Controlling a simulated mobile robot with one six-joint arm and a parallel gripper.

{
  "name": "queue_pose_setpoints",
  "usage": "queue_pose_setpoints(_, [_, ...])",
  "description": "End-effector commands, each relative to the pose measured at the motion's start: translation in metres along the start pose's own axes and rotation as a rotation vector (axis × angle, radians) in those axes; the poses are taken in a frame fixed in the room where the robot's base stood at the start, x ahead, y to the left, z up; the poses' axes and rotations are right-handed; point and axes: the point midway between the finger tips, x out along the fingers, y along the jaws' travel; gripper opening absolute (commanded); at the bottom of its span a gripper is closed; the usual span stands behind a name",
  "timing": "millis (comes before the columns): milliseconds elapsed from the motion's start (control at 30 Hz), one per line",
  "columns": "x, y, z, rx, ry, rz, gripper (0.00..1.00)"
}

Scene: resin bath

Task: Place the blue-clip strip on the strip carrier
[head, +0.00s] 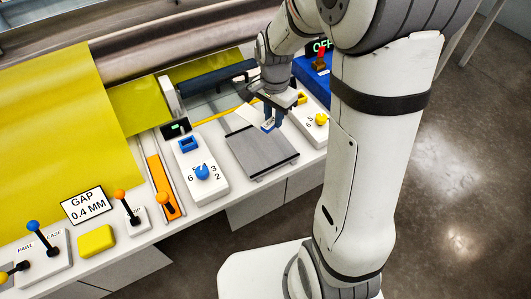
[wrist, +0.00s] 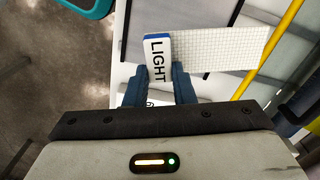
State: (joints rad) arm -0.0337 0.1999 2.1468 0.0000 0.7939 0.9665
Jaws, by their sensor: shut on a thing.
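My gripper (head: 271,121) is shut on the clip of the blue-clip strip. In the wrist view my gripper (wrist: 160,88) has its two blue fingers on either side of the clip. The blue-clip strip (wrist: 215,50) is a white gridded sheet reaching right from a white clip marked LIGHT with a blue edge. In the head view the strip (head: 247,117) extends left of the fingers, in the air. A grey flat plate (head: 262,154), perhaps the strip carrier, lies on the bench below and in front of the gripper. The gap between strip and plate is hard to judge.
A white dial block with a blue knob (head: 202,172) stands left of the plate, and one with a yellow knob (head: 321,118) to its right. A yellow rod (head: 215,116) and rollers lie behind. Levers and a GAP sign (head: 86,204) occupy the left bench.

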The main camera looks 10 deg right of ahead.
Motion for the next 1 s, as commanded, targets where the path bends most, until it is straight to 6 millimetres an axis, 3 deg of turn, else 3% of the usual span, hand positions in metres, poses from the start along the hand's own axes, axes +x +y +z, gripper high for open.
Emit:
queue_pose_setpoints(100, [0.007,0.011,0.008,0.17,0.001,-0.002,0.01])
queue_pose_setpoints(300, [0.009,0.019,0.015,0.314,0.0,0.001,0.01])
queue_pose_setpoints(600, [0.058,0.02,0.016,0.329,-0.002,0.004,0.01])
queue_pose_setpoints(767, [0.07,0.019,0.016,0.327,-0.001,0.002,0.01])
queue_pose_setpoints(1000, [0.101,0.019,0.016,0.326,-0.002,0.003,0.01])
